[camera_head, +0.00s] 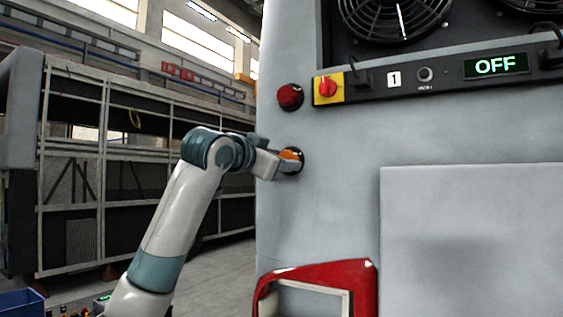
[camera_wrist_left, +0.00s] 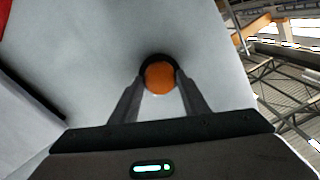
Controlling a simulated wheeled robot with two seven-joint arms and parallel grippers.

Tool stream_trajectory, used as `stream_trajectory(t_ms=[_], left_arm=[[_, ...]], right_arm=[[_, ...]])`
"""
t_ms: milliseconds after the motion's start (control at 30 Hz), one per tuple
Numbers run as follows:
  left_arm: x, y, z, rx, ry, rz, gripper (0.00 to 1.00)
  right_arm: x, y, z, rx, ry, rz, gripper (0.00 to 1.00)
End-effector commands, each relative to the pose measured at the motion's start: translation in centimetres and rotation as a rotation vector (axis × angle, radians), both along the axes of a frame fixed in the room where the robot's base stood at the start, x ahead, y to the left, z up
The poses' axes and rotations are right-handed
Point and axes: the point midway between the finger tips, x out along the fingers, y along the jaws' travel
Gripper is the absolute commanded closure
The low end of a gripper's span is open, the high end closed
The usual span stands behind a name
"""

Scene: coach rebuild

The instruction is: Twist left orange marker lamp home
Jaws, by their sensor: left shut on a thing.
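The orange marker lamp (camera_head: 291,155) sits in a dark round socket on the left side of the coach's pale grey rear panel. It also shows in the left wrist view (camera_wrist_left: 159,77), with the dark ring around it. My left gripper (camera_head: 287,162) reaches in from the left and is shut on the lamp. In the left wrist view its two fingers (camera_wrist_left: 158,88) lie on either side of the lamp. The fingers partly hide the lamp in the head view. Whether the lamp is fully seated cannot be told. My right gripper is not in view.
A red round lamp (camera_head: 290,97) is just above. A red-framed lamp housing (camera_head: 318,275) is below.

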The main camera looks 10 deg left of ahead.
Motion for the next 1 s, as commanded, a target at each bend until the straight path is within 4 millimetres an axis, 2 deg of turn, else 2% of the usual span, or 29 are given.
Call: stream_trajectory(t_ms=[300, 700, 733, 800, 1000], left_arm=[[-0.07, 0.0, 0.16, 0.099, -0.039, -0.001, 0.81], [-0.07, -0.01, 0.14, 0.108, -0.042, -0.001, 0.81], [-0.07, -0.01, 0.14, 0.108, -0.042, -0.001, 0.56], [-0.07, -0.01, 0.12, 0.108, -0.042, 0.0, 0.4], [-0.04, -0.02, 0.06, 0.108, -0.04, -0.001, 0.4]], right_arm=[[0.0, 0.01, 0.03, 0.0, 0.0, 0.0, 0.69], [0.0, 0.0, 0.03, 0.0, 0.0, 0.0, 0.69], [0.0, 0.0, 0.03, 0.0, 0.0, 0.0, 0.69], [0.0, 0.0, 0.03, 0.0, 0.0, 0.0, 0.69], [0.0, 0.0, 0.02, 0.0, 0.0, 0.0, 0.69]])
